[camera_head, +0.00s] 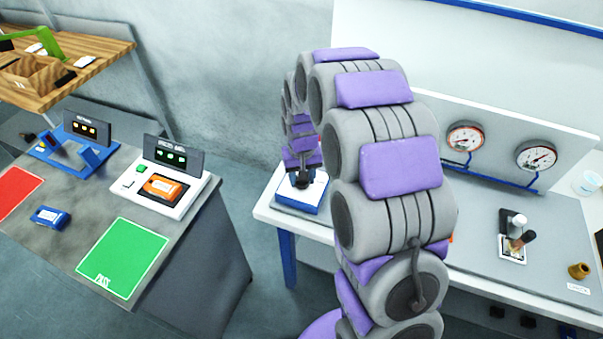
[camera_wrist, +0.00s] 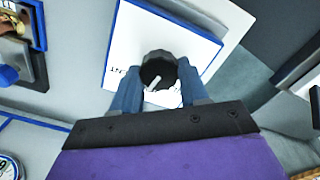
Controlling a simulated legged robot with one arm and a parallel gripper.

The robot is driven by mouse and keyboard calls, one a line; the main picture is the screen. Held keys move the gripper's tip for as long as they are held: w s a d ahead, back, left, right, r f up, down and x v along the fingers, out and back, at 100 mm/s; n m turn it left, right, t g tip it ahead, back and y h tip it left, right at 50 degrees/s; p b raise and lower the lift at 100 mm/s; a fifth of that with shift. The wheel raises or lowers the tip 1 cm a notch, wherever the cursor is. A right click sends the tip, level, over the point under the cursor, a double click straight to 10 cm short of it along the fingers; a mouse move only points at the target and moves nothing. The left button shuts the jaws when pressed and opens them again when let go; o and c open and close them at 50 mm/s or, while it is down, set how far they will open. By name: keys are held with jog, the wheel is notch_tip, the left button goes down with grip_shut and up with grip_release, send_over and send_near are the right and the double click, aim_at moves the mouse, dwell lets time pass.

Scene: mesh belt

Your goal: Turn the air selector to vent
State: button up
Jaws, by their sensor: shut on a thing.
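The air selector is a dark round knob (camera_wrist: 157,70) on a white, blue-edged panel (camera_wrist: 195,42) in the wrist view. A white mark shows on the knob, slanting toward its lower left. Part of a printed label shows left of the knob, but I cannot read it whole; other print is hidden. My gripper (camera_wrist: 157,86) has one blue finger on each side of the knob and is shut on it. In the head view, my gripper (camera_head: 303,176) points down over the panel (camera_head: 299,200) at the white table's left end.
The white table (camera_head: 470,270) carries two gauges (camera_head: 465,137) on a back panel, a switch plate (camera_head: 512,248) and a small brass part (camera_head: 579,270). At left, a grey bench (camera_head: 140,262) holds a green mat (camera_head: 122,256), a blue device (camera_head: 50,217) and a white tester (camera_head: 192,195).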

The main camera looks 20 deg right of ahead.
jog(key=m+p, duration=0.2)
jog(key=m, duration=0.2)
jog(key=shift+r, duration=0.1)
jog(key=shift+m+p, duration=1)
jog(key=shift+m, duration=0.4)
jog(key=o, duration=1.1)
jog(key=shift+c, duration=0.2)
notch_tip(320, 180, up, 17)
jog(key=p, duration=0.2)
jog(key=shift+a+r, duration=0.1)
